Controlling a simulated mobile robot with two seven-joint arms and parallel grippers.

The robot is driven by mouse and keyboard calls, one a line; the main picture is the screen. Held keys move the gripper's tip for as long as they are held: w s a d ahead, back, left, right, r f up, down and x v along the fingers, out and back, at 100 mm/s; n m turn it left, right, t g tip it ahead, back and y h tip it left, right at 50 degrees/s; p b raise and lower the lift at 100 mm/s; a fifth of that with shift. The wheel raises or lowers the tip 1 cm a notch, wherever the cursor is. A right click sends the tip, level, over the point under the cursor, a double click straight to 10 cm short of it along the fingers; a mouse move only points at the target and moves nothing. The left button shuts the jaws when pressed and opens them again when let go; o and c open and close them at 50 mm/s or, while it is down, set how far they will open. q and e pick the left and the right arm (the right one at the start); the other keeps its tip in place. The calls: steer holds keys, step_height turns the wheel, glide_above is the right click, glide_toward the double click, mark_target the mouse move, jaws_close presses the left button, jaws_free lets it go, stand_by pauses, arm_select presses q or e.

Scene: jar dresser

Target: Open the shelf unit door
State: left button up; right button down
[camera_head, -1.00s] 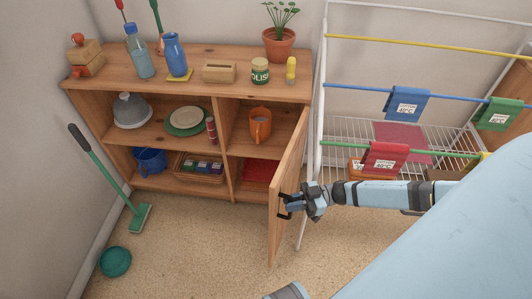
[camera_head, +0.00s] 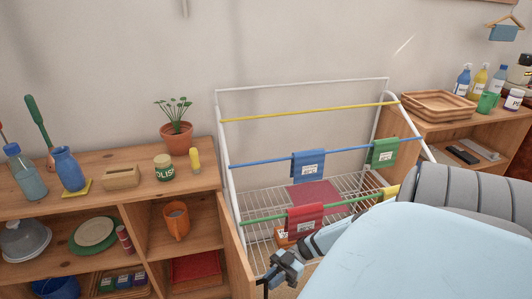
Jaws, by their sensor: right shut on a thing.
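The wooden shelf unit (camera_head: 192,186) stands at the left with its shelves in view. Its door (camera_head: 236,255) is swung open at the right side and seen nearly edge-on, its lower part cut off by the frame. My right gripper (camera_head: 270,281) is at the door's outer edge, low in the picture, shut on the dark door handle (camera_head: 264,289). The jaws are small and partly cut off by the lower edge of the frame. My left gripper is not in view.
A white drying rack (camera_head: 229,130) with hanging cloths stands just right of the door, close behind my right arm. A potted plant (camera_head: 176,135), bottles and jars stand on the unit's top. Another wooden cabinet (camera_head: 443,131) with trays and bottles is at the right.

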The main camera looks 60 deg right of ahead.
steer(key=c, duration=1.8)
jaws_free()
steer(key=shift+s+d+f, duration=0.1)
steer(key=shift+s+d, duration=0.25)
steer(key=shift+s, duration=0.35)
steer(key=shift+c, duration=0.2)
steer(key=o, duration=0.7)
steer(key=shift+w+a, duration=0.1)
steer(key=shift+w, duration=0.1)
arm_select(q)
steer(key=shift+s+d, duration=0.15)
arm_select(e)
steer(key=shift+w+a, duration=0.1)
arm_select(q)
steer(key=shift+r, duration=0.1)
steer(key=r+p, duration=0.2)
steer(key=p, duration=0.3)
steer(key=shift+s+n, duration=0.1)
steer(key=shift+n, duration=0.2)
arm_select(e)
step_height(320, 180, up, 20)
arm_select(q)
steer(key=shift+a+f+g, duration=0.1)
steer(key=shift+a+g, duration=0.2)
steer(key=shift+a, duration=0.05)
